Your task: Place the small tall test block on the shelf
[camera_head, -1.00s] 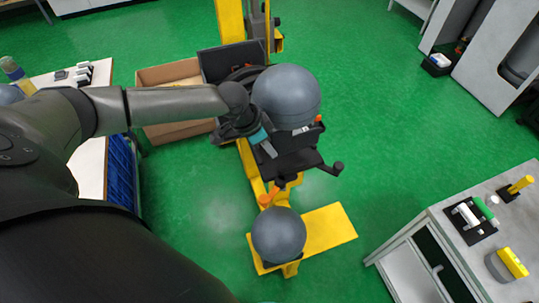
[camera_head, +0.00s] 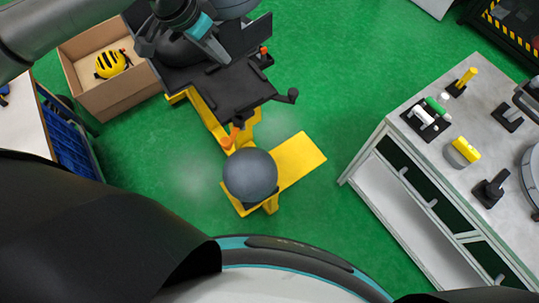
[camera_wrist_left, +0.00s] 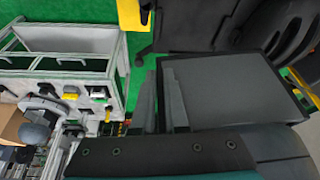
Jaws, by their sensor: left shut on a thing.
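My left gripper (camera_head: 215,50) reaches in from the top left, over the dark platform (camera_head: 235,92) of the yellow drop tower. Its fingers are close together, and what they hold cannot be made out. In the left wrist view the two grey fingers (camera_wrist_left: 160,100) stand beside a flat dark grey panel (camera_wrist_left: 230,88) with a black rim. I cannot tell a small tall test block apart from the dark parts around the gripper, nor which surface is the shelf. My right gripper is out of view.
A grey ball (camera_head: 250,175) sits low on the yellow tower base (camera_head: 300,158). A workbench (camera_head: 400,130) with several tools stands at right. Green floor is clear between tower and bench.

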